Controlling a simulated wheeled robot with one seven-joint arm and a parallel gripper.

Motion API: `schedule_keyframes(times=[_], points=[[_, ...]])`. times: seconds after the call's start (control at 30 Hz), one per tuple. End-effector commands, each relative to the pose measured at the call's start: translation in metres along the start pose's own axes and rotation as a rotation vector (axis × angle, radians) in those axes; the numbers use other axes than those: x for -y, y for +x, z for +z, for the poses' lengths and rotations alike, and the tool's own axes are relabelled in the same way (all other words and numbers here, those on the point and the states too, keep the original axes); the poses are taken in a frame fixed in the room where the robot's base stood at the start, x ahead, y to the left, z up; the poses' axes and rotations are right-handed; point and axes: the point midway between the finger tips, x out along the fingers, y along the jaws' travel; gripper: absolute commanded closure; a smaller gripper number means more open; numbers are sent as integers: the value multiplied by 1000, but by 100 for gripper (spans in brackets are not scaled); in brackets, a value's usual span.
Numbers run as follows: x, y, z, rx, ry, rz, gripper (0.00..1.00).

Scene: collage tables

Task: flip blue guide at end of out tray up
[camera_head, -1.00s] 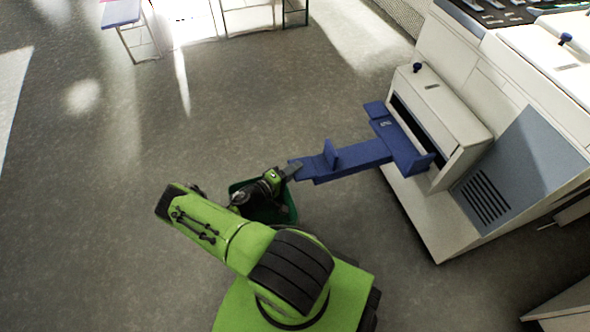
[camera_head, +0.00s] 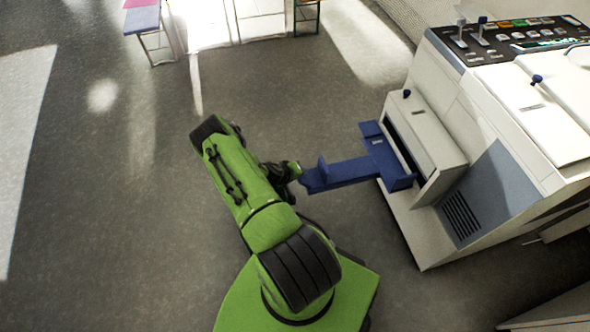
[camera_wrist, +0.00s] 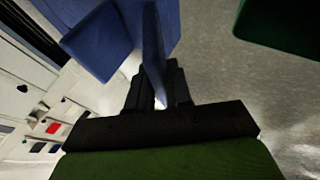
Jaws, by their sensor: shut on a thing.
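The blue out tray (camera_head: 350,172) sticks out to the left from the white machine. A small blue upright piece (camera_head: 322,167) stands on it near its outer end. My gripper (camera_head: 298,170) is at that outer end, reaching in from the left. In the wrist view my gripper (camera_wrist: 158,92) is shut on the blue guide (camera_wrist: 152,45), a thin plate seen nearly edge-on between the fingers. Wider blue tray surfaces (camera_wrist: 98,40) show beside it. The guide's tilt is hard to tell in the head view, where my gripper partly covers the tray's end.
The white machine (camera_head: 480,130) with its control panel fills the right side. Tables (camera_head: 143,20) stand at the far back. The floor (camera_head: 120,220) to the left is clear.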

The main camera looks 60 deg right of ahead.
Motion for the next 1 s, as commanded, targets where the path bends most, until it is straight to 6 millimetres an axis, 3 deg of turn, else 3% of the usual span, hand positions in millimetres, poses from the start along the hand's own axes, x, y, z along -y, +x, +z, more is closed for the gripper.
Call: schedule_keyframes(times=[0.1,0.43,1.0], points=[[-12,-3,-1,2,43,-85,100],[-22,2,0,0,111,-259,100],[-23,5,2,0,131,-323,100]])
